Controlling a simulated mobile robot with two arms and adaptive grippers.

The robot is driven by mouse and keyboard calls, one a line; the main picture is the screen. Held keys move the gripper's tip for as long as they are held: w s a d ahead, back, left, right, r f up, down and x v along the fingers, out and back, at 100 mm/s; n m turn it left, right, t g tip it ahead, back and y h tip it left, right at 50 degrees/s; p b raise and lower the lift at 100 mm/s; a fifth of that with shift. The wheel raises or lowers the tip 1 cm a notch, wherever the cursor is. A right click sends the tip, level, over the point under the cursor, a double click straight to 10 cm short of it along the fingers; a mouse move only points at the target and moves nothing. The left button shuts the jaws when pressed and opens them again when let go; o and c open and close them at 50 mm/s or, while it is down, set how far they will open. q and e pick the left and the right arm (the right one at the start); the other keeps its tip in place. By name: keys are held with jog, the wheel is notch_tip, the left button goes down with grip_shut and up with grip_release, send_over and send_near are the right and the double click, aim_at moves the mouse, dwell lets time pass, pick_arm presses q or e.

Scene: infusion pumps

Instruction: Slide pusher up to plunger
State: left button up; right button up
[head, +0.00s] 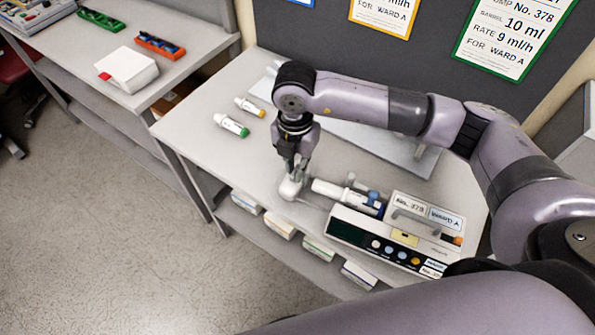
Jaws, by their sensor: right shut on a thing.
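The infusion pump (375,237) lies on the table with a row of coloured buttons along its front. A white syringe (337,194) with a blue part at its right end lies along the back of the pump. Its plunger end (316,186) points left. The white pusher block (290,189) stands just left of that end. A small gap seems to separate them, but I cannot tell exactly. My right gripper (297,172) points down from above and is shut on the pusher, hiding part of it. My left gripper is not in view.
Labelled boxes (320,247) sit on the shelf below. A side bench (185,70) holds a white box (127,70) and coloured trays. Signs (515,37) hang behind.

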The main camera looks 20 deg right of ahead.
jog(key=shift+s+d, duration=0.25)
jog(key=shift+d, duration=0.05)
jog(key=shift+s+d, duration=0.2)
dwell(0.8)
jog(key=o, duration=0.6)
notch_tip(320, 180, up, 7)
jog(key=p, duration=0.3)
jog(key=shift+p, duration=0.4)
dwell(0.4)
